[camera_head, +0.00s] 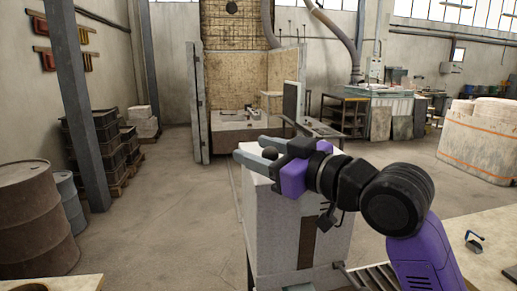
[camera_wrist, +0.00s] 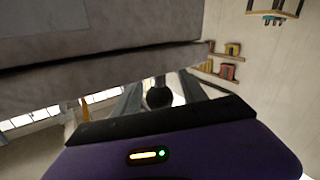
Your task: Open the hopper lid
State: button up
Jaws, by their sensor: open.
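The hopper (camera_head: 280,222) is a pale grey box in the lower middle of the head view. A dark round knob (camera_head: 270,153) shows at its top; it also appears in the wrist view (camera_wrist: 159,95). My gripper (camera_head: 249,152) is at the top of the hopper, with its grey fingers apart on either side of the knob. I cannot tell whether they touch it. In the wrist view, the grey slab (camera_wrist: 110,25), seemingly the lid, fills the upper left, with a dark seam beneath it. My gripper and wrist hide much of the hopper's top.
An open brick-lined booth (camera_head: 235,60) stands behind the hopper. A table (camera_head: 480,225) is at lower right with a small dark tool (camera_head: 474,240). The floor left of the hopper is clear.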

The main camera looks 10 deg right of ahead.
grip_shut()
dwell(1.4)
